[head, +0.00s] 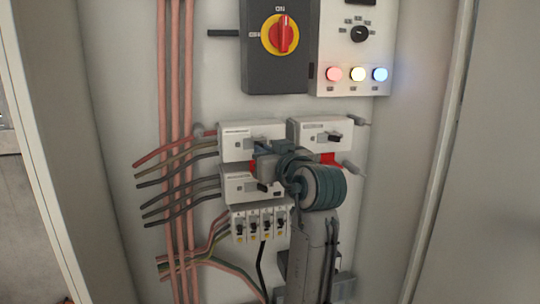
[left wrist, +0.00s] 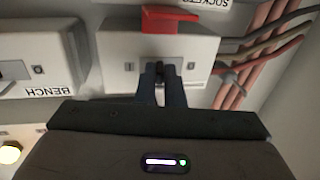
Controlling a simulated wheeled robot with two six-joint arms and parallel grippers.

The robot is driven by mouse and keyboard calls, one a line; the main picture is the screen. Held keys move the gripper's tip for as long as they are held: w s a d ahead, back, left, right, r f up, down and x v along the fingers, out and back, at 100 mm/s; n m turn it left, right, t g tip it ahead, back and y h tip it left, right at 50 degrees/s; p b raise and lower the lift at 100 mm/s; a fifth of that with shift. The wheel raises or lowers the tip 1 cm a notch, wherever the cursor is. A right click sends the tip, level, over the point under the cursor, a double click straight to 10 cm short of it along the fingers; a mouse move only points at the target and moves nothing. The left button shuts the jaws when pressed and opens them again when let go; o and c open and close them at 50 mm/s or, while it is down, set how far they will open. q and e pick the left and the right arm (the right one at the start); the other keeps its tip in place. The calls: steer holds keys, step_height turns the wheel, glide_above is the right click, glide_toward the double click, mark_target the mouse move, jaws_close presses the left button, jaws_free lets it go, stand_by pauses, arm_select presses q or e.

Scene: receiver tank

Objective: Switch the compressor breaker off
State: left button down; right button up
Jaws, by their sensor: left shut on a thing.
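The upper left breaker (head: 235,141) is a white box with its label too small to read in the head view. In the left wrist view the same breaker (left wrist: 118,60) appears upside down, with a red part (left wrist: 172,15) at its edge; its own label is hidden behind my gripper. My left gripper (left wrist: 161,72) is shut on the small dark handle (left wrist: 159,67) in the middle of this breaker. An I mark and an O mark show on either side. In the head view my left gripper (head: 259,150) covers part of the breaker's front. My right gripper is not seen.
The BENCH breaker (left wrist: 35,50) sits close beside. The SOCKETS breaker (head: 235,187) is below, above a row of small breakers (head: 260,223). A rotary switch (head: 283,35) and indicator lights (head: 357,74) are above. Cables (head: 180,90) run at left.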

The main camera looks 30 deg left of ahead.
arm_select(q)
steer(key=m+t+h, duration=0.1)
steer(key=s+a+m+t+h, duration=0.1)
steer(key=m+t+h, duration=0.1)
steer(key=t, duration=0.1)
steer(key=shift+s+a+r+p, duration=0.15)
steer(key=shift+s+p, duration=0.15)
steer(key=shift+p, duration=0.05)
steer(key=shift+s+a+m+t+h, duration=0.15)
steer(key=shift+a+m+t+h, duration=0.05)
steer(key=shift+m+t+h, duration=0.3)
steer(key=shift+s+a+m+t+h, duration=0.15)
steer(key=shift+m+t+h, duration=0.25)
steer(key=shift+m+h, duration=0.15)
steer(key=shift+s+a+m+t+h, duration=0.2)
steer(key=shift+a+m+t+h, duration=0.15)
steer(key=shift+m+t+h, duration=0.45)
steer(key=shift+s+a+m+h+b, duration=0.1)
steer(key=shift+a+m+h+b, duration=0.15)
steer(key=shift+m+h+b, duration=0.55)
steer(key=shift+t+h, duration=0.3)
steer(key=shift+h, duration=0.25)
steer(key=c, duration=1.5)
jaws_free()
steer(key=shift+c, duration=0.2)
steer(key=shift+s, duration=0.1)
